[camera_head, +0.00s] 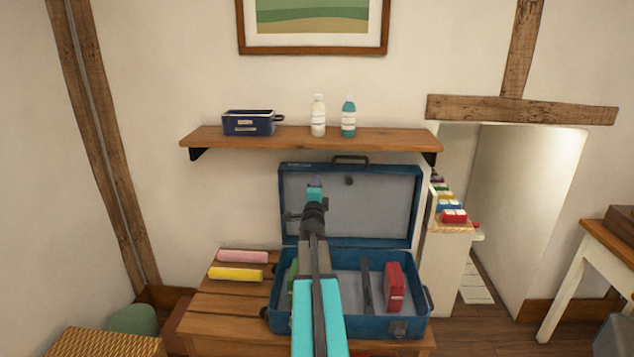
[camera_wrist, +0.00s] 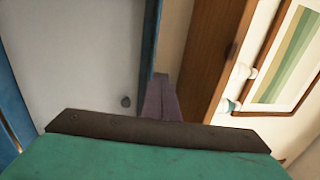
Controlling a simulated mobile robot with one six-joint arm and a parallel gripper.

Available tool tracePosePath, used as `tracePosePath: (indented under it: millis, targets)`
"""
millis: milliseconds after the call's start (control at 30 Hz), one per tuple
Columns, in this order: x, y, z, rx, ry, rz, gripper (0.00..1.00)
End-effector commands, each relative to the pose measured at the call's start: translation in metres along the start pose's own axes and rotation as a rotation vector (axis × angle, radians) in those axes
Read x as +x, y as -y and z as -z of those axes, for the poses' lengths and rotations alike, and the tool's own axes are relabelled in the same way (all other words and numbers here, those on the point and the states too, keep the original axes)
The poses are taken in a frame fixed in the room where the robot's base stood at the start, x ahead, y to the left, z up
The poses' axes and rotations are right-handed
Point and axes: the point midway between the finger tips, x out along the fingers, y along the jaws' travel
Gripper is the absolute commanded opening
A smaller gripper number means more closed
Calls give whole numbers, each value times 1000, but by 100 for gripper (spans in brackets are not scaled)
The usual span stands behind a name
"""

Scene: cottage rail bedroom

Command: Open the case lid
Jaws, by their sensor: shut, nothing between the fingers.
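The blue case (camera_head: 375,327) sits on a slatted wooden bench. Its lid (camera_head: 380,215) stands raised, about upright, at the back of the base, with its grey inner panel facing me. A dark handle (camera_head: 350,160) shows at the lid's top edge. My gripper (camera_head: 316,183) is shut and empty, in front of the lid's upper left part in the head view. The wrist view shows the lid's grey panel (camera_wrist: 75,60) at left, with its blue edge beside my shut fingers (camera_wrist: 160,98). I cannot tell whether they touch the lid. My arm hides part of the case inside.
The case holds a red item (camera_head: 394,287), a dark divider (camera_head: 366,285) and a partly hidden green item (camera_head: 292,272). A pink roll (camera_head: 243,257) and a yellow roll (camera_head: 236,274) lie on the bench (camera_head: 215,301). A wall shelf (camera_head: 290,138) with bottles is above the lid.

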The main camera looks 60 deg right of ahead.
Motion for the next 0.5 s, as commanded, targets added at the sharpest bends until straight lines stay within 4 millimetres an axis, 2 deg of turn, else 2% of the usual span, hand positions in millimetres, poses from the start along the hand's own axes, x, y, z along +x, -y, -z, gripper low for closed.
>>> tracePosePath:
  millis: [500]
  targets:
    - [-50, 6, 0, -1, 1, 0, 0]
